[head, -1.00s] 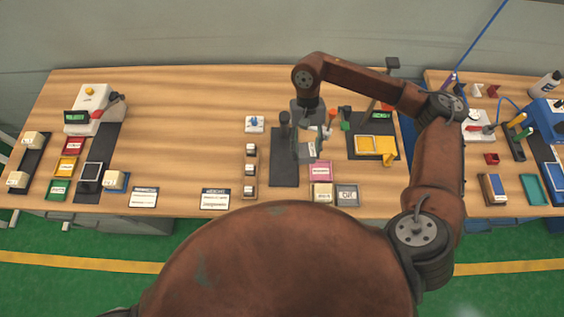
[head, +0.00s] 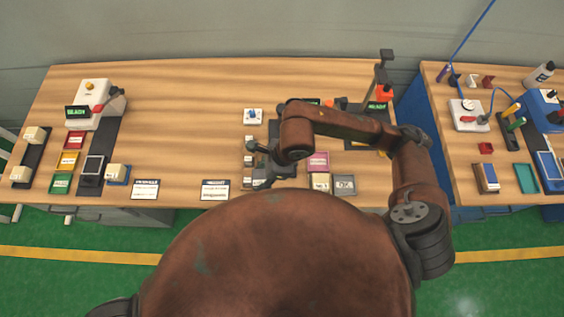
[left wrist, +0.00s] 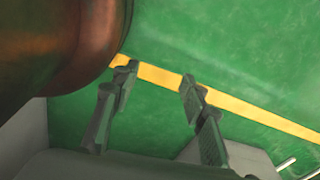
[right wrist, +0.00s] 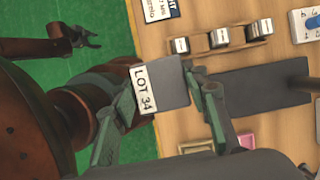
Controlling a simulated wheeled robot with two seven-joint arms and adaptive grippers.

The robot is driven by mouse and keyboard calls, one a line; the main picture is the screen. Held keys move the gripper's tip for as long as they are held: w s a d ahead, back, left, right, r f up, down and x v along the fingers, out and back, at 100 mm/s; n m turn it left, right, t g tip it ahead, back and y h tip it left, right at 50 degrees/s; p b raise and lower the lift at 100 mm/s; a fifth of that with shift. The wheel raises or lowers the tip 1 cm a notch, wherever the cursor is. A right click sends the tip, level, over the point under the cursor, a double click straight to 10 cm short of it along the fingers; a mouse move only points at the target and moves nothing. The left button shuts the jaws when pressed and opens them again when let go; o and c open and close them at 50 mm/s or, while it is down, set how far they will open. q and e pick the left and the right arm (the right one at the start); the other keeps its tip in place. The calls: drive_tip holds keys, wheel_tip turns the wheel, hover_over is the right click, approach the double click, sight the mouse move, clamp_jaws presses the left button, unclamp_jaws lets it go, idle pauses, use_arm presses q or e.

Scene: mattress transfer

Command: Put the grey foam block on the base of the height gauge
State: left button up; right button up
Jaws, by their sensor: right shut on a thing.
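My right gripper (right wrist: 163,88) is shut on the grey foam block (right wrist: 172,84), a square-faced block with a white "LOT 34" label, in the right wrist view. In the head view this gripper (head: 262,174) is near the table's front edge, mostly hidden by my arm, and the block is hard to make out. A tall dark post (head: 380,73) with a green-lit display, at the table's back right, looks like the height gauge; my forearm hides much of its base. My left gripper (left wrist: 158,75) is open and empty over the green floor.
A dark plate (right wrist: 258,90) with an upright post lies right of the block in the right wrist view. A pink tile (head: 318,161) and a grey "OK" tile (head: 344,185) lie near the front edge. The table's middle left is clear.

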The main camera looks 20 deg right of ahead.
drive_tip(key=shift+w+d+f+m, duration=0.15)
drive_tip(key=shift+w+d+f, duration=0.15)
drive_tip(key=shift+w+d, duration=0.2)
drive_tip(key=shift+w+d+f+m, duration=0.15)
drive_tip(key=shift+w+d+f, duration=0.1)
drive_tip(key=shift+w+d, duration=0.25)
drive_tip(key=w+d+f+p, duration=0.1)
drive_tip(key=w+d+f, duration=0.5)
drive_tip(key=w+f, duration=0.1)
drive_tip(key=shift+d+f, duration=0.15)
drive_tip(key=shift+d, duration=0.25)
drive_tip(key=shift+w+d+f, duration=0.1)
drive_tip(key=shift+w+f, duration=0.05)
drive_tip(key=shift+f, duration=0.05)
drive_tip(key=f, duration=0.3)
drive_tip(key=shift+w+d+f+p, duration=0.25)
drive_tip(key=shift+f+p, duration=0.05)
drive_tip(key=shift+f, duration=0.05)
use_arm(q)
drive_tip(key=shift+s+a+r, duration=0.1)
drive_tip(key=shift+s+r, duration=0.65)
use_arm(e)
drive_tip(key=shift+f, duration=0.15)
